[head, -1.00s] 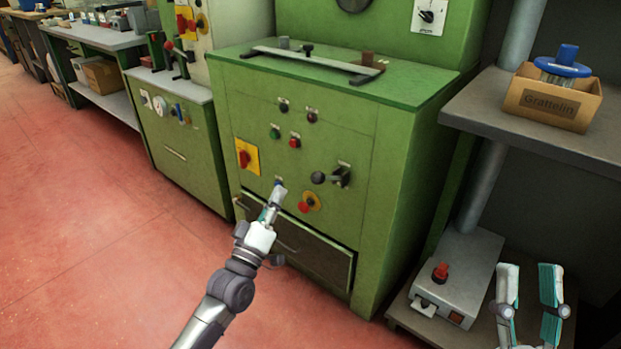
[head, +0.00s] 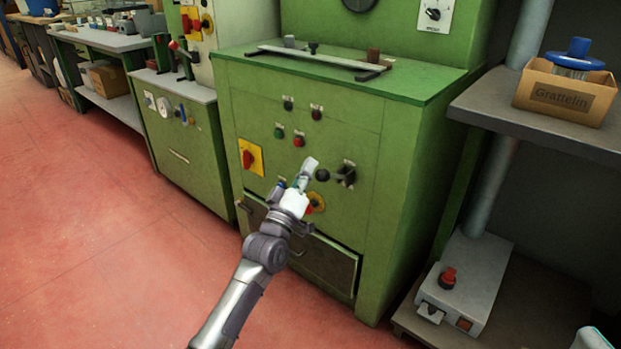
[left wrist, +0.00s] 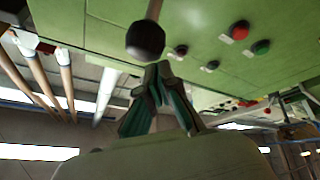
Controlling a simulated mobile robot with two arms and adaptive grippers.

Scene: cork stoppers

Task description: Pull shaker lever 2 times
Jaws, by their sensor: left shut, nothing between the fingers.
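The shaker lever is a black ball knob (head: 323,175) on a short arm, set on a dark mount (head: 346,175) on the front of the green machine (head: 400,150). The knob shows large in the left wrist view (left wrist: 146,39), just beyond the fingertips. My left gripper (head: 310,163) is shut and empty, its tip just left of and slightly above the knob in the head view. Its closed fingers show in the left wrist view (left wrist: 155,78). I cannot tell if they touch the knob. Only a piece of my right gripper (head: 592,338) shows at the bottom right corner.
A red-yellow switch (head: 249,158), green and red buttons (head: 299,141) and a partly hidden red knob (head: 311,207) share the panel. A drawer (head: 325,262) is below. A shelf (head: 540,129) with a cardboard box (head: 562,97) stands right. Red floor is clear at left.

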